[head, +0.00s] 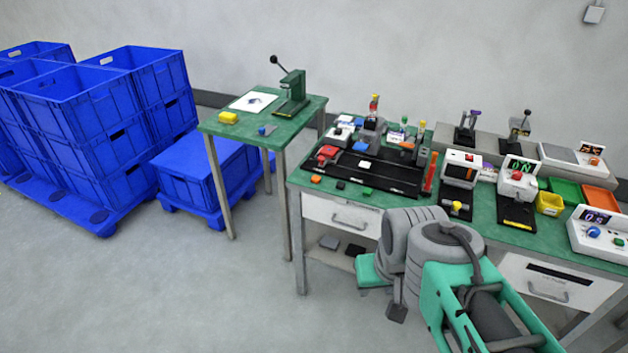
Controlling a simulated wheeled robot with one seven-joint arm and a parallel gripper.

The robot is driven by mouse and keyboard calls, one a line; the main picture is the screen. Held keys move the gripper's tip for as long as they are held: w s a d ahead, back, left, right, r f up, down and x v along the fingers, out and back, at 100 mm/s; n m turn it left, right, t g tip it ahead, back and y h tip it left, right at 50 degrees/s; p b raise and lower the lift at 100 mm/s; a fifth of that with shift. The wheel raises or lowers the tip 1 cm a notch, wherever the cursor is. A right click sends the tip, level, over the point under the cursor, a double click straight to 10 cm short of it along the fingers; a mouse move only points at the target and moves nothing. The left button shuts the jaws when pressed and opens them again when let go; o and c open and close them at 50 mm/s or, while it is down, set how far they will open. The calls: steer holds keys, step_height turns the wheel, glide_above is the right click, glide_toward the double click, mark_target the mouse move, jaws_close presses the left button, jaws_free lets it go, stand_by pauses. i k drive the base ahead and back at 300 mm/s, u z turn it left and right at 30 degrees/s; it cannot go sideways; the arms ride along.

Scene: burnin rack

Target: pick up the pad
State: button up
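No single thing is clearly recognisable as the pad. On the small green side table (290,128) lie a white sheet (250,101) with a dark mark or flat item on it, a yellow block (228,118) and a small grey-blue piece (267,130); any of these might be it. A green lever press (291,95) stands behind them. My arm is folded at the lower right, in front of the main bench. A small dark part at its lower end may be my gripper (397,313); its fingers cannot be made out. It is well away from the side table.
The main green bench (480,205) holds a black fixture (375,175), several small devices with displays, and yellow, green and orange bins (600,200). Blue crates (95,105) are stacked at left, with another low blue crate (195,190) partly under the side table. Floor (150,290) at front left is clear.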

mark_target(316, 179)
steer(key=u, duration=0.7)
steer(key=i, duration=0.6)
steer(key=u, duration=0.95)
steer(key=i, duration=0.6)
steer(key=u, duration=0.1)
